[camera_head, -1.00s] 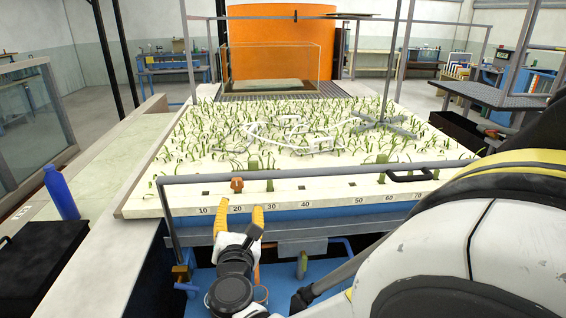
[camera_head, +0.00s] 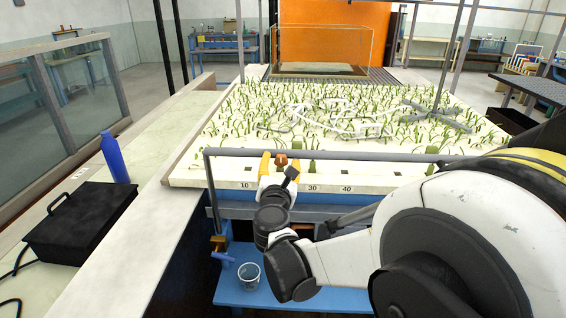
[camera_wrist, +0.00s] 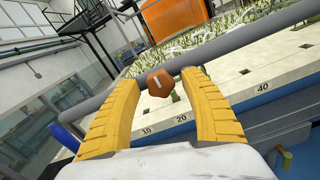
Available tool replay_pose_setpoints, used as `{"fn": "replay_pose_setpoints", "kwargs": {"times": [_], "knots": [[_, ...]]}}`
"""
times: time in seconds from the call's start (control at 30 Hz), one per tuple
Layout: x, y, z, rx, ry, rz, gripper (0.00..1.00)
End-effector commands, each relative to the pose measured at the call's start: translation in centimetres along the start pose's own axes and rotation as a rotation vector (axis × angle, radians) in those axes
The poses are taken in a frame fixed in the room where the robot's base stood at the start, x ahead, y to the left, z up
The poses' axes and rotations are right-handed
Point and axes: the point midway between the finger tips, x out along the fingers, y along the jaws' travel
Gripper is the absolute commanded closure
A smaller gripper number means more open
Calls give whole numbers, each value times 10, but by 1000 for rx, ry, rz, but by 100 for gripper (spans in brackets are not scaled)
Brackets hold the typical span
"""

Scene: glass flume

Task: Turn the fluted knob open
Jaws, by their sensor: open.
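The fluted knob (camera_head: 282,160) is a small orange-brown knob with a pale mark on its face. It sits at the front grey rail, above the scale on the bed's front edge. In the wrist view the knob (camera_wrist: 160,83) appears between my two yellow fingertips. My gripper (camera_head: 279,168) is open, one finger to each side of the knob in the picture. In the wrist view my gripper (camera_wrist: 160,78) holds nothing.
The grey rail (camera_head: 380,157) runs across the front of the planted bed (camera_head: 300,120). A blue-handled valve (camera_head: 223,257) and a clear cup (camera_head: 248,275) are below. A blue bottle (camera_head: 114,158) and a black case (camera_head: 80,222) stand on the left ledge.

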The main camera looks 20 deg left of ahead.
Motion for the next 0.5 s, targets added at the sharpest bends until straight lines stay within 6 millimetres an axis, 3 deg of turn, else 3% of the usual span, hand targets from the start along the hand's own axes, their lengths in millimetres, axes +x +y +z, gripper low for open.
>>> {"fn": "replay_pose_setpoints", "kwargs": {"times": [0.1,0.27,0.3,0.5], "knots": [[0,0,0,0,0,0,47],[0,0,0,0,0,0,94],[0,0,0,0,0,0,100],[0,0,0,7,0,-1,100]]}}
